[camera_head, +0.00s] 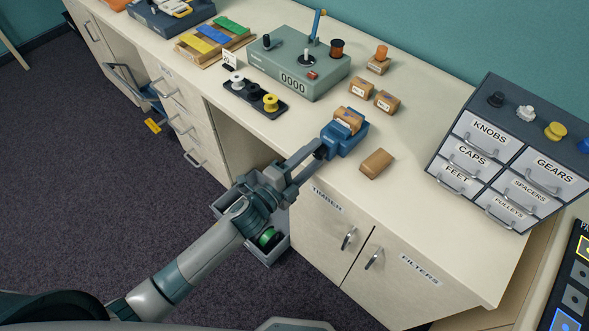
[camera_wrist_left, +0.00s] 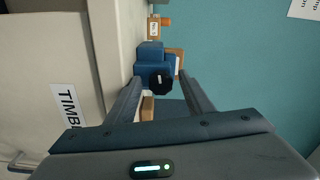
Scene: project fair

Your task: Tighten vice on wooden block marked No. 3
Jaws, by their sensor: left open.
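The blue vice (camera_head: 346,140) stands at the front edge of the workbench, with a labelled wooden block (camera_head: 349,118) between its jaws. The number on the block is too small to read. In the left wrist view the vice (camera_wrist_left: 149,56) lies straight ahead, with its dark knob (camera_wrist_left: 160,83) facing me; part of the block's label shows beside it. My left gripper (camera_head: 316,158) is open at the vice's front. Its fingers lie on either side of the knob in the wrist view; I cannot tell whether they touch it. My right gripper is not in view.
A loose wooden block (camera_head: 377,163) lies right of the vice; labelled blocks (camera_head: 386,101) sit behind it. A grey-green counter machine (camera_head: 299,65) and spool tray (camera_head: 254,99) stand further left. A drawer cabinet (camera_head: 508,150) stands at right. An open bin with a green item hangs below.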

